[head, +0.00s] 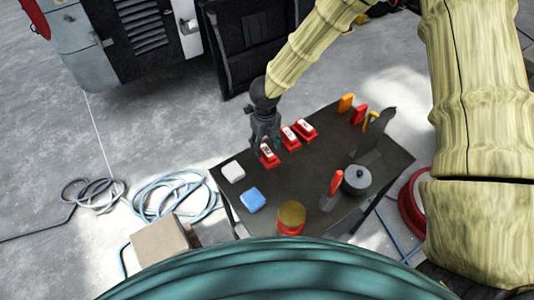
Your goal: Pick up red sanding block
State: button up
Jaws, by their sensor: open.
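Three red blocks with white tops lie on the dark table (232,203). The nearest red block (269,160) is at the table's left side, and the others, a second (290,140) and a third (306,129), sit to its right and farther back. My gripper (264,143) is open at the nearest block, pointing down over its back part. I cannot tell whether the fingers touch it or straddle it. A plain red upright piece (359,115) stands at the far right. I cannot tell for certain which red item is the sanding block.
A scraper with a red handle (336,183), a dark pot (357,180) and an orange piece (346,103) are to the right. The table's middle is clear.

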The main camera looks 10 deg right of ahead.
aim_at(267, 150)
jog(key=shift+w+d+f+p, duration=0.15)
jog(key=shift+f+p, duration=0.5)
jog(key=shift+f, duration=1.4)
jog(key=c, duration=1.2)
